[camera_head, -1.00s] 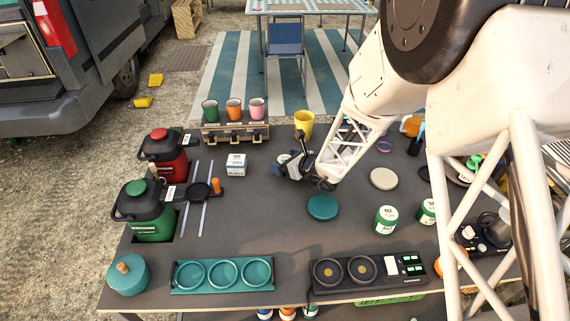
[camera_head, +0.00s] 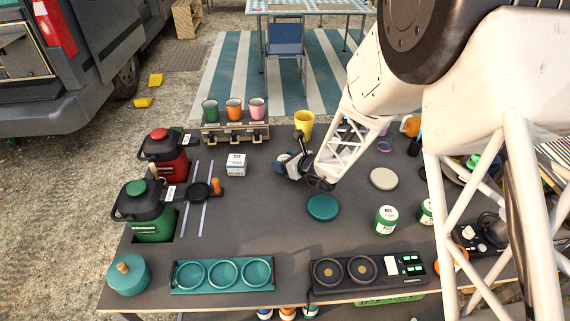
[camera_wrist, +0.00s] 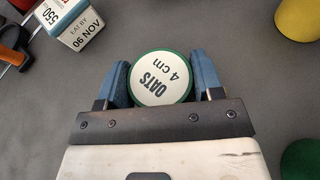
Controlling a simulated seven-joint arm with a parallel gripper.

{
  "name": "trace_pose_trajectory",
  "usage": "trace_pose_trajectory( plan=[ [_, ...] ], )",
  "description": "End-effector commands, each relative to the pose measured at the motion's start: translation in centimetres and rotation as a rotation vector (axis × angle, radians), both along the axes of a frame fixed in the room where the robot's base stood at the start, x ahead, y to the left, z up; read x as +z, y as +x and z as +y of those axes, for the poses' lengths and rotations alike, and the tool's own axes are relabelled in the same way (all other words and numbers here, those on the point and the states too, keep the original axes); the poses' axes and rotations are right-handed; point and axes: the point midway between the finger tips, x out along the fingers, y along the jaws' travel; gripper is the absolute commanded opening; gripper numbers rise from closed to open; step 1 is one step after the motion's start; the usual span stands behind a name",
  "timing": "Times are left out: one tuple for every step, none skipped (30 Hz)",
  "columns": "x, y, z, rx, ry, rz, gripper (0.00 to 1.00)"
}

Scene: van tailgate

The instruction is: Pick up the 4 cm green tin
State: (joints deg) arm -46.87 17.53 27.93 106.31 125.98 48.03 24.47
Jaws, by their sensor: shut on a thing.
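The green tin (camera_wrist: 162,78) has a white lid reading "OATS 4 cm" and a green rim. In the wrist view it sits between the two blue fingers of my gripper (camera_wrist: 163,80), which is shut on it. In the head view my gripper (camera_head: 289,166) is low over the middle of the dark table, and the tin is mostly hidden there by the gripper. Whether the tin touches the table I cannot tell. Two other green-and-white tins, one (camera_head: 385,220) and another (camera_head: 426,211), stand to the right, apart from my gripper.
A white box (camera_head: 236,164) stands left of my gripper, and a yellow cup (camera_head: 304,124) stands behind it. A teal disc (camera_head: 322,207) lies in front, and a cream disc (camera_head: 383,179) lies to the right. A rack with cups (camera_head: 235,133) is at the back left.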

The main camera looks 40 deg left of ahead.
Motion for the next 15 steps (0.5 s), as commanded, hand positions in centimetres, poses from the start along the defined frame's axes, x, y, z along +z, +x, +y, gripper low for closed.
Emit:
trace_pose_trajectory(
  plan=[
    [0.0,0.0,0.0,0.0,0.0,0.0,0.36],
    [0.02,0.0,0.01,0.0,0.0,0.0,0.36],
    [0.02,0.0,0.01,0.0,0.0,0.0,0.36],
    [0.02,0.0,0.01,0.0,0.0,0.0,0.36],
    [0.02,0.0,0.01,0.0,0.0,0.0,0.36],
    [0.02,0.0,0.01,0.0,0.0,0.0,0.36],
    [0.02,0.0,0.01,0.0,0.0,0.0,0.36],
    [0.03,0.0,0.0,0.0,0.0,0.0,0.36],
    [0.06,0.0,0.0,0.0,0.0,0.0,0.36],
    [0.1,0.01,0.01,0.0,0.0,0.0,0.36],
    [0.16,0.01,0.01,0.0,0.001,0.0,0.36],
    [0.26,0.01,0.01,0.0,0.001,-0.001,0.36],
    [0.34,0.01,0.01,0.0,0.001,-0.001,0.36],
    [0.46,0.01,0.02,0.0,0.001,-0.001,0.36],
    [0.64,0.01,0.02,0.0,0.001,-0.001,0.36]
  ],
)
